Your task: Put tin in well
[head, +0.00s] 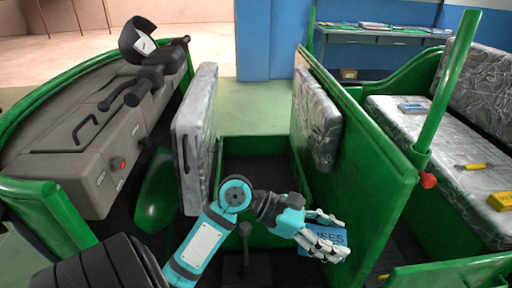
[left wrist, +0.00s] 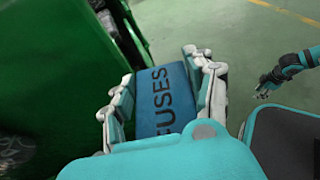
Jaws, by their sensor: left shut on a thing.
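My left gripper (head: 322,243) is shut on a blue tin (head: 325,216) lettered FUSES, in front of the green partition. In the left wrist view the tin (left wrist: 165,98) sits between the two fingers, its lettered face showing. A dark, green-edged well (head: 258,165) lies between the two grey seat backs, left of and beyond the gripper; my left arm hides part of it. In the left wrist view my right gripper (left wrist: 263,93) shows small at the right, too small to tell its opening.
A silver seat (head: 455,140) at the right bears a small blue box (head: 413,107), a yellow-handled tool (head: 473,167) and a yellow box (head: 500,201). A green post (head: 447,85) with a red knob (head: 428,180) stands right of the partition. The grey dashboard (head: 85,145) is at the left.

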